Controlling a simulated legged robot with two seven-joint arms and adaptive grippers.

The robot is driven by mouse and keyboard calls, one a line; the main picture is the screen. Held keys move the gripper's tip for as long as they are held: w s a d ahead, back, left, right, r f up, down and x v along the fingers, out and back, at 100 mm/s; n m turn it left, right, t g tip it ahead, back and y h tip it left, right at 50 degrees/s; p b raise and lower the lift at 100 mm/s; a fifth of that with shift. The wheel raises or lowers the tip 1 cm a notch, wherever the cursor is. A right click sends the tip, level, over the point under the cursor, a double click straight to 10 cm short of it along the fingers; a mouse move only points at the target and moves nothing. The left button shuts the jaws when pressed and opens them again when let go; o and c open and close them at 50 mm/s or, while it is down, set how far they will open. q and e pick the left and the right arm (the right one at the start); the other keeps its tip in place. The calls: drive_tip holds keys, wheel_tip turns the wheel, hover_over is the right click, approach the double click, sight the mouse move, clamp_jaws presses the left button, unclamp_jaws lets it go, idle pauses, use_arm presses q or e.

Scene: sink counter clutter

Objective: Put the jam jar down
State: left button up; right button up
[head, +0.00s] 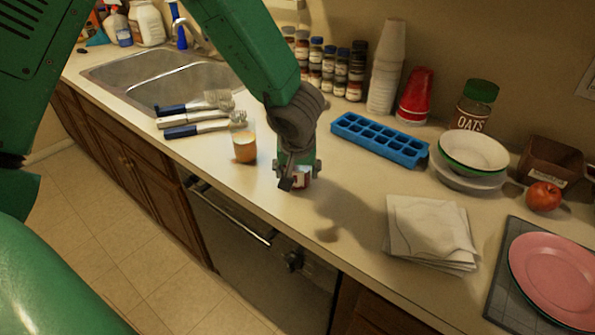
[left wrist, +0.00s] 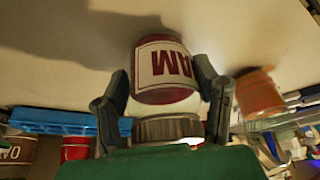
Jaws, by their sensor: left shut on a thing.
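The jam jar (head: 302,182) is mostly hidden behind my left gripper (head: 297,176) in the head view. In the left wrist view, the jam jar (left wrist: 163,70) is dark red with a white label whose letters "AM" appear upside down. The fingers of my left gripper (left wrist: 166,98) are shut on it, one on each side. The jar is over the front part of the counter (head: 355,215). A dark shadow lies on the counter apart from it, so the jar seems raised, but the gap is hard to judge. My right gripper is not in view.
An orange-filled cup (head: 244,148) stands just left of the jar. Brushes (head: 196,122) lie by the sink (head: 160,75). A blue ice tray (head: 380,138) is behind right, and a paper stack (head: 430,230) is to the right. Counter between jar and papers is clear.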

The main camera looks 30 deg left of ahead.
use_arm(q)
drive_tip(key=o, duration=1.5)
drive_tip(key=p+v, duration=0.3)
drive_tip(key=v, duration=0.9)
drive_tip(key=shift+a+r, duration=0.1)
